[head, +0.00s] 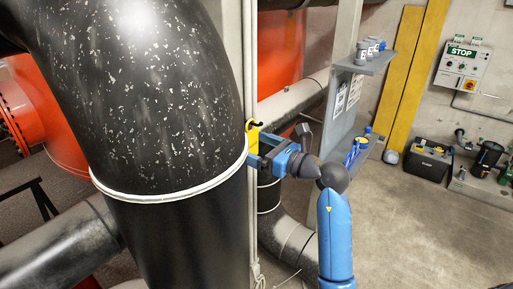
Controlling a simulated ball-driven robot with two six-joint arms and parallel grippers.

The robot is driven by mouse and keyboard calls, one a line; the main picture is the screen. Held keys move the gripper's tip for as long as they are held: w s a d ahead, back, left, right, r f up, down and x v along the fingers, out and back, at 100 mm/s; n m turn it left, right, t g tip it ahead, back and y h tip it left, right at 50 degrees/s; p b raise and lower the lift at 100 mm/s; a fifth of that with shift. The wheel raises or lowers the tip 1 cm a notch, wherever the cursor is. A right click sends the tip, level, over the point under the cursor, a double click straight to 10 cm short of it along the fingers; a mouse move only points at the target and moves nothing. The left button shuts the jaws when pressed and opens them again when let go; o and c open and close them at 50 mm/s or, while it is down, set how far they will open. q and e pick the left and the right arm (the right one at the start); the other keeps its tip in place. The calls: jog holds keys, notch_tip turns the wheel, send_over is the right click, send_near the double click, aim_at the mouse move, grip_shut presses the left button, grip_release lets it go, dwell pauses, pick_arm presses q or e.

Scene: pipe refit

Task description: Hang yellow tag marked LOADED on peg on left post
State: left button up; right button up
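A small yellow tag (253,136) is at the light-coloured left post (249,60), just right of the large black pipe. A dark hook-like piece shows at its top. Its marking is too small to read, and I cannot tell whether it hangs on the peg. My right gripper (257,151) reaches in from the right, its arm rising from the bottom of the view. Its two blue fingers point left and stand apart, with their tips at the tag's lower part. The tips are partly hard to make out against the tag and post. My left gripper is not in view.
The large black pipe elbow (150,90) with a white band fills the left. A grey post with shelves (366,62) holding small items stands right of my gripper. Toolboxes (432,160) and a STOP panel (463,66) are farther right. Floor there is partly clear.

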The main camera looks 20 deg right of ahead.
jog(key=b+v, duration=0.4)
jog(key=v, duration=0.6)
jog(key=shift+d, duration=0.2)
